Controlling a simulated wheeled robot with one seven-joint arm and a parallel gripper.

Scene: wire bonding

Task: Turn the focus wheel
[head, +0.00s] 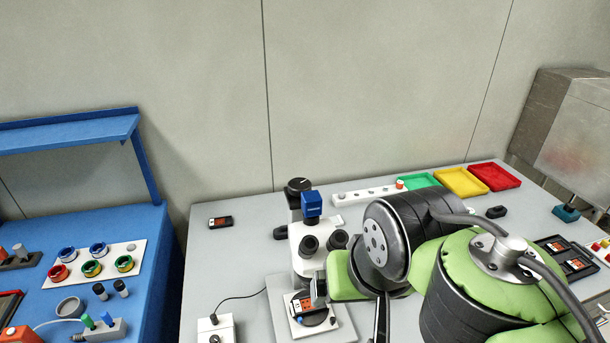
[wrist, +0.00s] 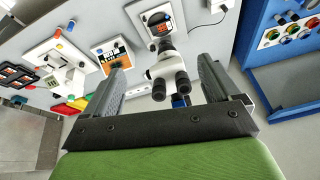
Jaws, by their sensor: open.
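The white microscope (head: 307,262) stands on the grey table, with two black eyepieces and a blue block (head: 312,206) at its top. A dark knob (head: 280,233) at its left side looks like the focus wheel; any wheel on its right side is hidden. My gripper (head: 350,304) is open and empty in front of the microscope's right side, partly hidden by my arm. In the wrist view, the microscope (wrist: 165,72) shows between the two spread fingers of my gripper (wrist: 160,68), beyond them. I cannot make out the wheel clearly there.
A small box (head: 216,327) with a cable stands left of the microscope. Green, yellow (head: 461,182) and red trays stand at the back right. A blue bench (head: 95,230) is at the left.

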